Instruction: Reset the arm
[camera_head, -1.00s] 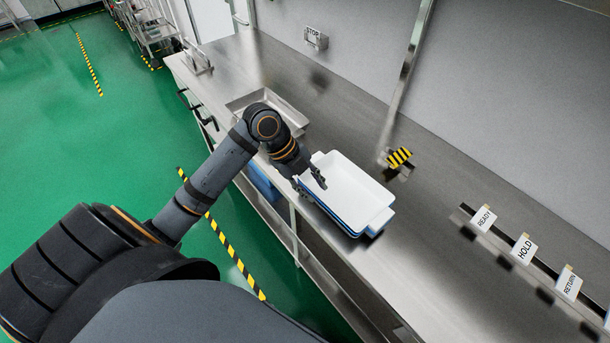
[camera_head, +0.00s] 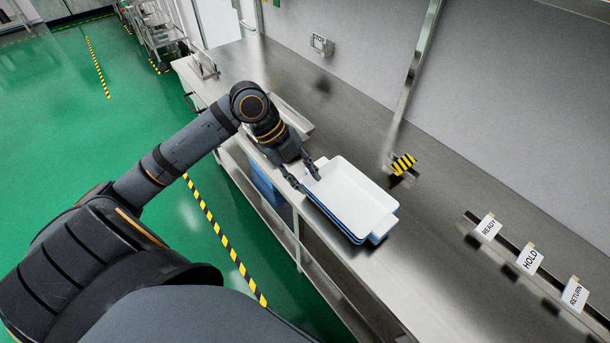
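My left gripper (camera_head: 303,176) is at the near left end of a white tray (camera_head: 350,198). Its two dark fingers are spread apart, one outside the tray's end and one by the rim. I cannot tell whether they touch the tray. The white tray sits on top of a blue tray (camera_head: 340,226) on the steel counter, close to its front edge. My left arm reaches in from the left, bent at the elbow. My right gripper is not in view.
The steel counter (camera_head: 440,270) has free room right of the trays. A yellow-black striped block (camera_head: 404,164) stands behind them. READY (camera_head: 489,227), HOLD (camera_head: 530,259) and RETURN (camera_head: 574,295) signs line the right. A blue bin (camera_head: 267,188) is below the counter.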

